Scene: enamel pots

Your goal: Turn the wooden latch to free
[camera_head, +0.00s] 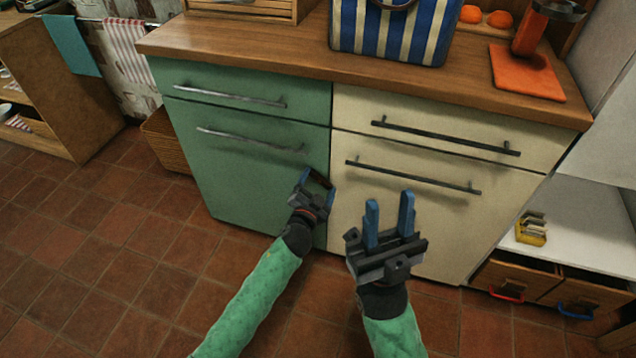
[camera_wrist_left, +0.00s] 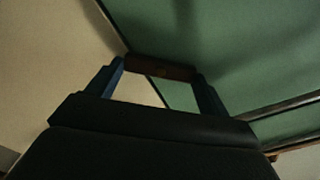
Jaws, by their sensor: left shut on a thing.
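The small dark-brown wooden latch (camera_head: 321,180) sits at the seam between the green cabinet front (camera_head: 250,160) and the cream cabinet front (camera_head: 400,195). My left gripper (camera_head: 318,182) is shut on it, with one blue finger at each end. In the left wrist view the latch (camera_wrist_left: 160,68) is a short bar spanning between the two fingertips, in front of the seam. My right gripper (camera_head: 390,208) is open and empty, fingers pointing up, in front of the cream cabinet.
Metal bar handles (camera_head: 250,140) run across the drawers and doors above my grippers. The wooden countertop (camera_head: 240,45) carries a blue striped bag (camera_head: 390,35) and an orange board (camera_head: 525,75). A wicker basket (camera_head: 165,140) stands left of the green cabinet. The tiled floor at left is clear.

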